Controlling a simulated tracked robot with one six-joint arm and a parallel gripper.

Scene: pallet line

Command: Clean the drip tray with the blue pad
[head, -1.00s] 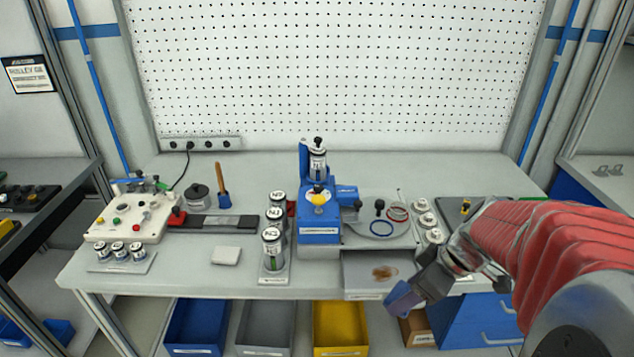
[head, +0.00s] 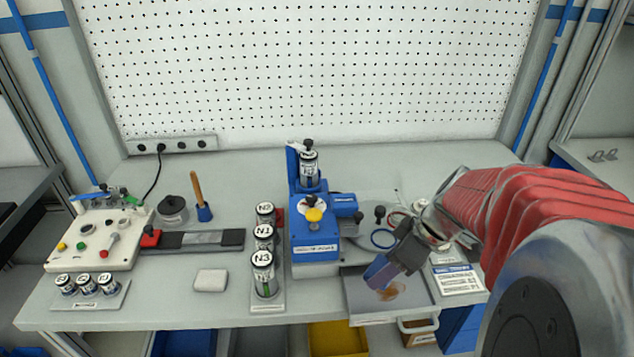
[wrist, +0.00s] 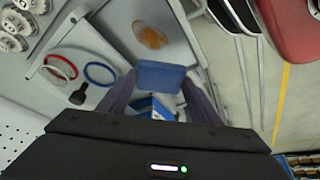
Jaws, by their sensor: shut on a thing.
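The drip tray (head: 415,290) is a shallow grey metal tray at the front edge of the bench, below the blue machine. A brown stain (head: 391,290) lies on its floor; the stain also shows in the wrist view (wrist: 150,36). My gripper (head: 392,262) is shut on the blue pad (head: 379,271), which hangs over the left-middle of the tray, close to the stain. In the wrist view the blue pad (wrist: 160,76) sits between the two fingers. I cannot tell whether the pad touches the tray.
The blue machine (head: 315,238) stands just behind and left of the tray. Blue and red rings (head: 383,239) lie behind it. A rack of labelled canisters (head: 264,272) and a white block (head: 210,280) stand to the left. A printed card (head: 457,279) lies to the right.

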